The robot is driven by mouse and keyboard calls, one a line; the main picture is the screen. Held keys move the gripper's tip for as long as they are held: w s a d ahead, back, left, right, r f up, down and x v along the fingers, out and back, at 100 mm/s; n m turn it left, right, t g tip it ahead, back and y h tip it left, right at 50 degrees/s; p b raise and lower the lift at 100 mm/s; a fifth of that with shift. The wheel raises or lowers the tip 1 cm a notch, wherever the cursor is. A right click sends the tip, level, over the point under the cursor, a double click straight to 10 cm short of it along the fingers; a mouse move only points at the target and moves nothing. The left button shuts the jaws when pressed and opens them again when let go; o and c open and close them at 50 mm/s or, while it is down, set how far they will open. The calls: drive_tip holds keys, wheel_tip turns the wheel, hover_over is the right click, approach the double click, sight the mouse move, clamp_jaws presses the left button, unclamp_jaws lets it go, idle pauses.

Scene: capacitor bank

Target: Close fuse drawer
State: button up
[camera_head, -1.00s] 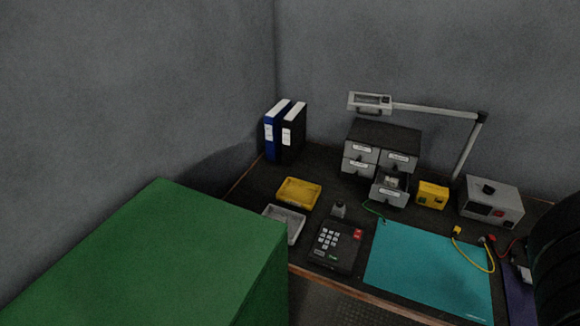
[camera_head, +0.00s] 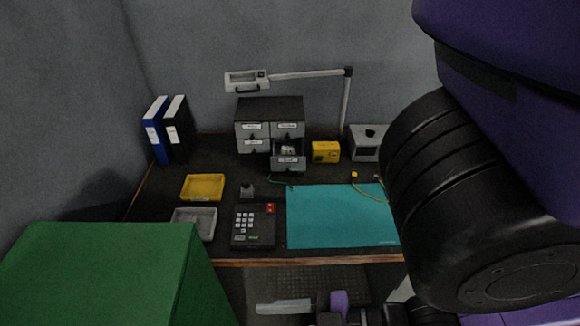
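The small grey drawer cabinet (camera_head: 268,112) stands at the back of the dark desk. Its lower right drawer (camera_head: 288,163) is pulled out toward the front, with something pale inside it. The other drawers, such as the upper left one (camera_head: 251,128), look shut. My arm's black and purple links fill the right side of the view. Part of my body or arm shows at the bottom edge, too cut off to show clear fingertips. I cannot make out my gripper.
On the desk (camera_head: 145,215) are a yellow tray (camera_head: 202,187), a grey tray (camera_head: 194,223), a keypad box (camera_head: 254,227), a teal mat (camera_head: 335,214), a yellow box (camera_head: 326,152) and binders (camera_head: 165,128). A lamp arm (camera_head: 310,74) rises behind the cabinet. A green block (camera_head: 95,275) stands front left.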

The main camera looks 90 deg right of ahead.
drive_tip(key=c, duration=0.3)
drive_tip(key=shift+w+d+m+h, duration=0.25)
drive_tip(key=shift+d+m+h, duration=0.05)
drive_tip(key=shift+d+h, duration=0.1)
drive_tip(key=c, duration=0.4)
drive_tip(key=w+d+h, duration=0.1)
drive_tip(key=w+d+m+b, duration=0.1)
drive_tip(key=w+d+t+h, duration=0.1)
drive_tip(key=w, duration=0.1)
drive_tip(key=shift+d+f+m+h+b, duration=0.25)
drive_tip(key=shift+d+m+h+b, duration=0.05)
clamp_jaws()
drive_tip(key=w+d+f+h+b, duration=0.1)
drive_tip(key=w+d+f+h, duration=0.25)
drive_tip(key=d, duration=0.25)
drive_tip(key=n+g+h+b, duration=0.3)
drive_tip(key=n+g+h, duration=0.5)
drive_tip(key=n+g, duration=1)
approach(289, 173)
drive_tip(key=d+n+t, duration=0.1)
drive_tip(key=s+d+f+n+t, duration=0.1)
drive_tip(key=d, duration=0.1)
drive_tip(key=d+n+t, duration=0.1)
drive_tip(key=d, duration=0.1)
drive_tip(key=shift+s+f, duration=0.25)
drive_tip(key=shift+s, duration=0.1)
drive_tip(key=shift+w+d, duration=0.1)
drive_tip(key=shift+d, duration=0.5)
